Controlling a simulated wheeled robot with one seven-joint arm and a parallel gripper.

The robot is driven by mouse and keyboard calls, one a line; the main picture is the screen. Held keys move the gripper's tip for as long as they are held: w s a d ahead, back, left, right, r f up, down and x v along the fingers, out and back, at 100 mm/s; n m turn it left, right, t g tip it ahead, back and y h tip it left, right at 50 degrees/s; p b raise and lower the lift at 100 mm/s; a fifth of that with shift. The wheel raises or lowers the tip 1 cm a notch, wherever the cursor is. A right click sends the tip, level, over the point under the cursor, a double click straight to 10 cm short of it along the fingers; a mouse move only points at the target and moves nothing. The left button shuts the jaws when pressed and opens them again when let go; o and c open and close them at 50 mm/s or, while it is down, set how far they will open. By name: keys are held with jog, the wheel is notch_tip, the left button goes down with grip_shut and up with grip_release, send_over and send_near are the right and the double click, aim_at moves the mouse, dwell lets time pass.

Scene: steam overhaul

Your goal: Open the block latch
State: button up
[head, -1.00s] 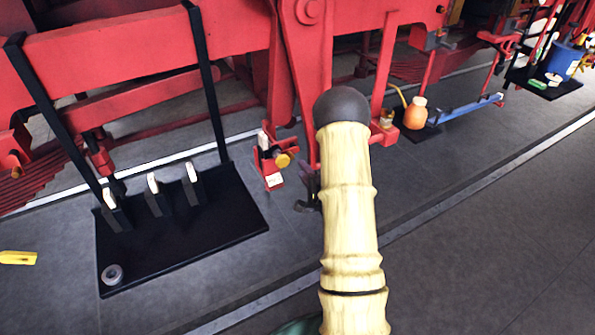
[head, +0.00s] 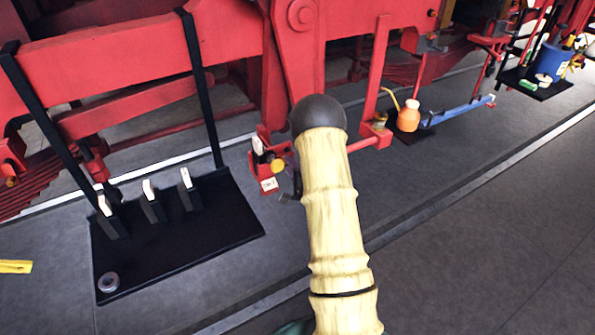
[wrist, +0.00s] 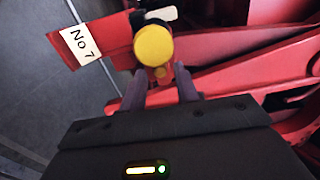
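A red latch block with a white "No 7" label and a round yellow knob (wrist: 153,45) fills the upper middle of the wrist view. In the head view the red block (head: 268,184) hangs left of my arm, its yellow knob (head: 277,166) facing me. A pale-tipped black lever (wrist: 160,14) shows just behind the knob in the wrist view. My gripper (wrist: 160,84) is open; its two grey fingers stand apart just below the knob, with a small red part seen between them. Contact cannot be told. In the head view my arm hides most of the gripper.
Red locomotive frame and rods lie behind and right of the latch. A black mat (head: 180,235) with several pale-tipped levers lies to the left. An orange bottle (head: 408,117) and a blue bar (head: 457,112) stand right. The grey floor in front is clear.

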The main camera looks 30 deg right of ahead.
jog(key=shift+w+a, duration=0.1)
jog(key=shift+w, duration=1.05)
jog(key=shift+s, duration=0.1)
grip_shut()
jog(key=shift+r, duration=0.1)
jog(key=shift+d, duration=0.2)
jog(key=shift+a, duration=0.2)
